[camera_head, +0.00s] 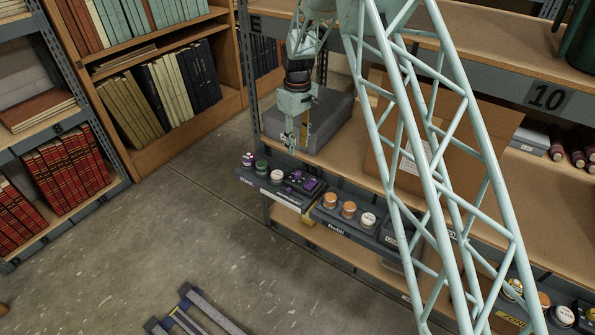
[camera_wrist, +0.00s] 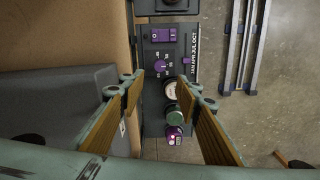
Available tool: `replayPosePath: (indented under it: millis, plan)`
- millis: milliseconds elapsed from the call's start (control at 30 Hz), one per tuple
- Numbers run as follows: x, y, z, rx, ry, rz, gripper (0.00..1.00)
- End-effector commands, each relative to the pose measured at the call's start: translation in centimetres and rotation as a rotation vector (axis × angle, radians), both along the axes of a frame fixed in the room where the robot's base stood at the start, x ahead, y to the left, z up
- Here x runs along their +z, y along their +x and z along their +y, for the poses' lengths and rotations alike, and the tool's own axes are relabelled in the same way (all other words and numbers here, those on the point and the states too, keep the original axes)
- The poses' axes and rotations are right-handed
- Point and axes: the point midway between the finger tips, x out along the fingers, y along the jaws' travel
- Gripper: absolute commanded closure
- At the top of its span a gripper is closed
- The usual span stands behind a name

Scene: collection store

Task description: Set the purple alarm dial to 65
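The purple dial (camera_wrist: 160,66) sits on a dark control panel (camera_wrist: 153,125) in the wrist view, with small white scale marks beside it. Its exact reading is too small to tell. In the head view the panel (camera_head: 252,181) juts from the front of the shelf, with small purple controls at its right end. My gripper (camera_wrist: 160,84) is open and empty above the panel; the dial shows between and slightly beyond its fingertips, apart from them. In the head view my gripper (camera_head: 291,142) points down above and behind the panel.
Beside the dial are a purple switch (camera_wrist: 162,35), a purple slider (camera_wrist: 187,60), a white knob (camera_wrist: 171,90), a green knob (camera_wrist: 174,115) and a purple knob (camera_wrist: 174,133). A grey box (camera_head: 325,120) stands on the shelf close to my gripper.

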Motion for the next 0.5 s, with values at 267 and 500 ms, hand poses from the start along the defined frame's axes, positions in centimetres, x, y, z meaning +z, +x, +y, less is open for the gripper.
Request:
replayPosePath:
  millis: [267,500]
  plan:
    - [-0.9,0.0,0.0,0.0,0.0,0.001,0.69]
    - [-3.1,-0.1,0.0,0.0,0.0,0.001,0.69]
